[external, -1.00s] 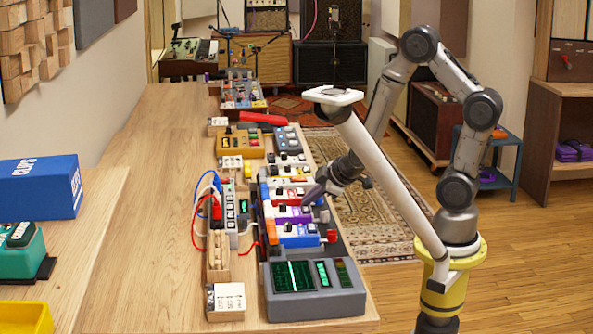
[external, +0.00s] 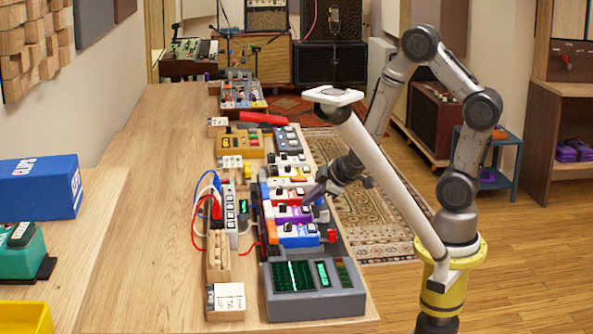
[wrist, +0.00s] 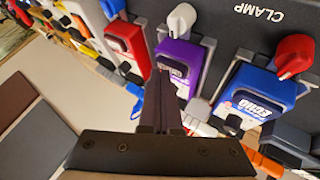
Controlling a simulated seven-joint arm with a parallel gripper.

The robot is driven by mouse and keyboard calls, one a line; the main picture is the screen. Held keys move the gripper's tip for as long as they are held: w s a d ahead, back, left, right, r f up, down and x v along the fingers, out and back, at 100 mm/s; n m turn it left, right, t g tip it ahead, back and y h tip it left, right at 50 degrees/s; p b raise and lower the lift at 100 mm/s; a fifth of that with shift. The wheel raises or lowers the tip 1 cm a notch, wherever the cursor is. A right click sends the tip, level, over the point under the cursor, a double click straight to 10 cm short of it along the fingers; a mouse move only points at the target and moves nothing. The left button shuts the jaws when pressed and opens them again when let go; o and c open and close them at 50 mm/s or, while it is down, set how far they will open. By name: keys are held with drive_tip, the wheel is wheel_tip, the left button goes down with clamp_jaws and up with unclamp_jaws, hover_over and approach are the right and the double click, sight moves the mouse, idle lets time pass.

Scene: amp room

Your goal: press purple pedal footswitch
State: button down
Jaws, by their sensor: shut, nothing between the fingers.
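The purple pedal (external: 281,215) sits in the row of pedals, between a red and a blue one. In the wrist view the purple pedal (wrist: 188,53) shows a dark footswitch pad (wrist: 178,67), partly hidden by my fingers. My gripper (wrist: 168,76) is shut and empty, its tips over or at that pad. I cannot tell whether they touch it. In the external view my gripper (external: 306,201) points down and left at the right side of the purple pedal.
The red pedal (wrist: 128,42) and blue ECHO pedal (wrist: 262,90) stand close on either side. Knobs, such as the white one (wrist: 181,18), stick up nearby. A grey unit with green screens (external: 313,290) stands in front. The wooden bench left of the pedals has bare room.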

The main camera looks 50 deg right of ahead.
drive_tip(key=shift+r, duration=0.55)
drive_tip(key=shift+r, duration=2.55)
drive_tip(key=s+d+r+m+t+y, duration=0.1)
drive_tip(key=s+r, duration=0.2)
drive_tip(key=r, duration=0.5)
drive_tip(key=s+r+m+t, duration=0.1)
drive_tip(key=s+r, duration=0.2)
drive_tip(key=r, duration=0.6)
drive_tip(key=s+d+f+m+g, duration=0.1)
drive_tip(key=s+f+m+g, duration=0.1)
drive_tip(key=s, duration=0.5)
drive_tip(key=s+d+f+m+g, duration=0.1)
drive_tip(key=s+f+m+g, duration=0.1)
drive_tip(key=s, duration=0.6)
drive_tip(key=shift+s+d+m+g+h, duration=0.15)
drive_tip(key=shift+d+m+g+h, duration=0.15)
drive_tip(key=shift+m+g, duration=0.7)
